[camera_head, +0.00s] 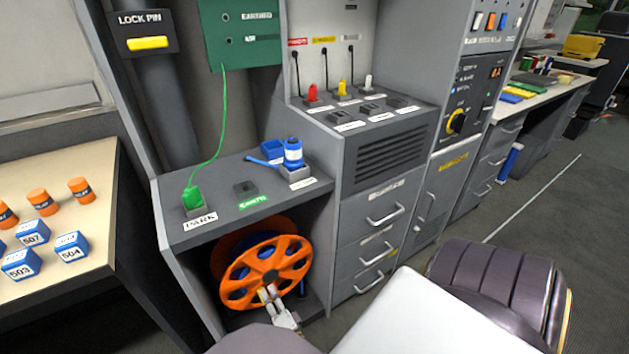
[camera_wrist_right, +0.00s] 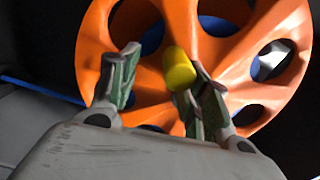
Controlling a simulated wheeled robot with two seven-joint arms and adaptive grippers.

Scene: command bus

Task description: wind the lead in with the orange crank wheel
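The orange crank wheel (camera_head: 293,247) stands in the open bay under the grey console shelf; it fills much of the right wrist view (camera_wrist_right: 100,40). Its yellow handle knob (camera_wrist_right: 179,69) lies between the fingers of my right gripper (camera_wrist_right: 163,68), close to the right finger. The fingers are spread, with a gap on the left of the knob. In the head view my right gripper (camera_head: 270,296) is at the lower front of the wheel. A blue lead (camera_head: 262,162) runs to a blue plug (camera_head: 293,153) on the shelf. Blue shows behind the wheel. My left gripper is out of view.
The shelf (camera_head: 225,212) and bay walls enclose the wheel. Drawers (camera_head: 383,213) stand to the right, and a dark padded seat (camera_head: 500,283) is at front right. A table (camera_head: 70,290) with blue blocks and orange cylinders stands at left. A green lead (camera_head: 223,110) hangs above.

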